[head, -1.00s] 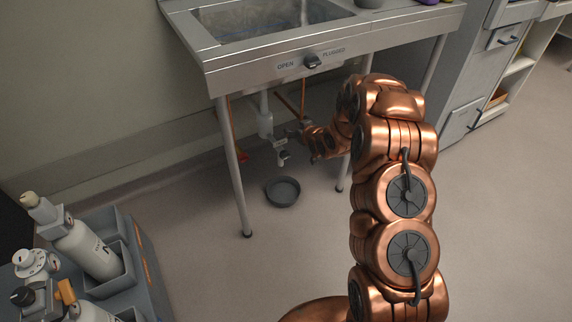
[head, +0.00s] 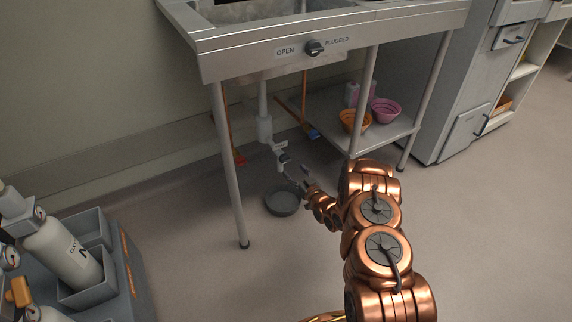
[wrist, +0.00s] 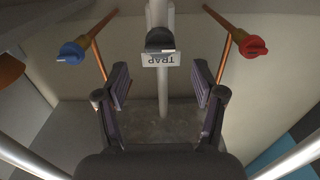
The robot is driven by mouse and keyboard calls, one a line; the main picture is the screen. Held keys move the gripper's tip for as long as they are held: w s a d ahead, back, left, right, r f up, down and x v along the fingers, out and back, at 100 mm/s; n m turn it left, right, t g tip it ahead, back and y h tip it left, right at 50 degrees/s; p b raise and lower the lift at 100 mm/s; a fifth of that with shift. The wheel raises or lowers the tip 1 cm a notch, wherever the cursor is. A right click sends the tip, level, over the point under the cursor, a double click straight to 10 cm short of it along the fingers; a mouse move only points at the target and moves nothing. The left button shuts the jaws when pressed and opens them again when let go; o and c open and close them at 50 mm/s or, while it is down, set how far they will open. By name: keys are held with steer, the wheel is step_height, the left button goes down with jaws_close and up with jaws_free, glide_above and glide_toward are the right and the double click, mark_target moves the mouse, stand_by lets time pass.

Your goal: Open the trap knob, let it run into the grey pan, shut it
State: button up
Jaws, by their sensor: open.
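The sink's trap (head: 279,148) hangs below the basin on a pale pipe. In the wrist view the dark trap knob (wrist: 160,40) sits by an upside-down TRAP label (wrist: 160,59), ahead of my fingers and roughly centred between them. The grey pan (head: 284,206) stands on the floor below the trap; its inside is too small to read for liquid. My gripper (head: 294,178) is low beside the trap, close above the pan's right side. It also shows in the wrist view (wrist: 162,95), open and empty, its pads apart from the knob.
A blue valve (wrist: 72,52) and a red valve (wrist: 252,46) flank the trap. A sink leg (head: 230,165) stands left of the pan. A lower shelf (head: 385,135) holds orange and pink bowls. A bottle rack (head: 90,265) is at front left.

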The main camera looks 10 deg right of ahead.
mark_target(286, 160)
steer(key=shift+b+x, duration=1.15)
steer(key=shift+x, duration=2.55)
steer(key=c, duration=1.1)
